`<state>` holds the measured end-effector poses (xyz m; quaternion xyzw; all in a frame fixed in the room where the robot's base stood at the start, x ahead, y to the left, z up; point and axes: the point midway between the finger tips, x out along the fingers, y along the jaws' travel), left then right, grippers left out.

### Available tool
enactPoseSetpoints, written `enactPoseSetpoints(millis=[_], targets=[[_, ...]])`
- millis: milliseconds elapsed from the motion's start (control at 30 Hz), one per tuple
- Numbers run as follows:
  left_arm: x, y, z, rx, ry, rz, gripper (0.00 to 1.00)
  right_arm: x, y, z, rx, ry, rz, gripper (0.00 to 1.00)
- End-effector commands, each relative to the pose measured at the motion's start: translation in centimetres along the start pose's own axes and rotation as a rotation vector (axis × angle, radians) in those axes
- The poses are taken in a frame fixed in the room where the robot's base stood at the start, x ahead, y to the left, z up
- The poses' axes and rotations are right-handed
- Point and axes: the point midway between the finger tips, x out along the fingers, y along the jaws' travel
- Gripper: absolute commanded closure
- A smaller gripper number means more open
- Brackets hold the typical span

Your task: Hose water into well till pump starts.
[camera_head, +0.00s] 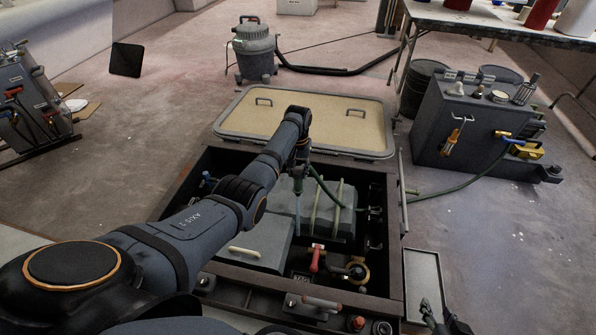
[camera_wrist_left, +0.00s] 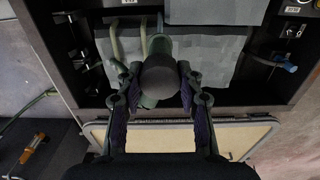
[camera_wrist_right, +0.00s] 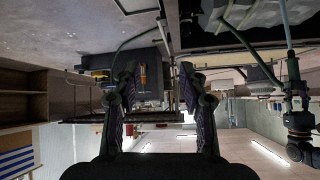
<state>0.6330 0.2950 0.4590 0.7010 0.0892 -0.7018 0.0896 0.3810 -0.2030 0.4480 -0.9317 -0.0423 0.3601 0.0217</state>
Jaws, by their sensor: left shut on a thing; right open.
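The well is the open dark-framed bay (camera_head: 228,290) in the floor. My left gripper (camera_head: 299,165) reaches over its middle. It is shut on a dark, rounded hose nozzle with a green body, also seen in the left wrist view (camera_wrist_left: 160,80). The nozzle points down, and a thin pale stream (camera_head: 298,212) falls from it between the grey blocks. The green hose (camera_head: 325,188) runs right from it. A brass-ringed fitting (camera_head: 358,270), possibly the pump, sits near a red handle (camera_head: 316,258). The water level is hidden. My right gripper (camera_head: 440,318) is open and empty at the lower right.
A tan hatch lid (camera_head: 300,112) lies open behind the bay. A grey cabinet (camera_head: 455,125) with tools stands at right, with hose running to it. A vacuum (camera_head: 254,50) is at the back, and a small tray (camera_head: 424,275) is right of the bay.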

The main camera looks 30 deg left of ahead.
Motion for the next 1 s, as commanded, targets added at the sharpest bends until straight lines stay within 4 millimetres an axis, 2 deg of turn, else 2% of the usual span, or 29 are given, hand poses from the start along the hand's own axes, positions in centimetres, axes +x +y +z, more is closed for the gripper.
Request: enactPoseSetpoints(millis=[233,467,767,1000], targets=[[1.1,0.0,0.0,0.0,0.001,0.0,1.0,0.0,0.2,-5.7,-0.015,0.241,0.011,0.57],[1.6,0.0,0.0,0.0,0.001,0.0,1.0,-1.5,0.3,-11.2,-0.031,0.467,0.019,0.57],[2.3,0.0,0.0,0.0,0.001,0.0,1.0,-5.1,0.1,-17.9,-0.057,0.763,0.026,0.57],[2.9,0.0,0.0,0.0,0.001,0.0,1.0,-9.1,-0.3,-22.3,-0.079,1.002,0.027,0.57]])
